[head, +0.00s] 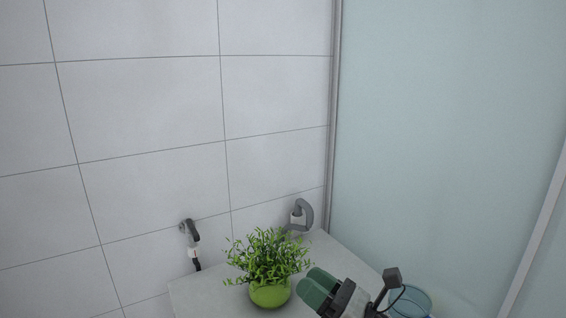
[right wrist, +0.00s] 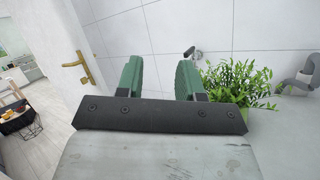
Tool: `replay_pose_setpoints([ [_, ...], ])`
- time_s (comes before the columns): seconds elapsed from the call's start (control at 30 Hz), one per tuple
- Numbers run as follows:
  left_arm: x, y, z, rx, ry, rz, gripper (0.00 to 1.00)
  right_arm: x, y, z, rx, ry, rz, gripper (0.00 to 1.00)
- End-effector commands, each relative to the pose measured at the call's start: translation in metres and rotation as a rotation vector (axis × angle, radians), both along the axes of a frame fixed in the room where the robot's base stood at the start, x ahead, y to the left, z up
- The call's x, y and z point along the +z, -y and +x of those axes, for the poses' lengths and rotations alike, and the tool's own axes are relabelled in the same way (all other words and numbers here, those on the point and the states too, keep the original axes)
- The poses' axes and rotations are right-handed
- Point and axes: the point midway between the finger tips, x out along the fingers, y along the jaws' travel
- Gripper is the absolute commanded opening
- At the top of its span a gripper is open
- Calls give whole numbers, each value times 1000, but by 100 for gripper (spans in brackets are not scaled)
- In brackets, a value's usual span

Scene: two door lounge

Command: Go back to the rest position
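My right gripper (head: 318,287) is at the bottom of the head view, above the pale counter and just right of the potted plant. In the right wrist view its two green fingers (right wrist: 160,80) stand apart with nothing between them, so it is open and empty. My left gripper is in neither view.
A leafy plant in a green pot (head: 270,292) stands on the counter (head: 205,290), very close to my right gripper. A bluish round container (head: 410,300) is beyond the gripper. A frosted panel (head: 450,130) rises on the right. A white door (right wrist: 75,40) shows in the wrist view.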

Motion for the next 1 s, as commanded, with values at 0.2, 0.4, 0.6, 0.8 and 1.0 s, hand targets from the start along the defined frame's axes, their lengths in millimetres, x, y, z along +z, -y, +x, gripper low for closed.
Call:
replay_pose_setpoints([
  [0.2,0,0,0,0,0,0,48,-38,63,-5,-266,-649,707,37],
  [0.4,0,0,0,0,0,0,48,-126,122,-51,-572,-1207,1326,37],
  [0.6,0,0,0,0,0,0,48,-198,148,-131,-913,-1583,1790,37],
  [0.8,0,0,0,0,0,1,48,-229,153,-198,-1189,-1761,2049,37],
  [1.0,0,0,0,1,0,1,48,-243,152,-257,1364,1738,-2081,37],
])
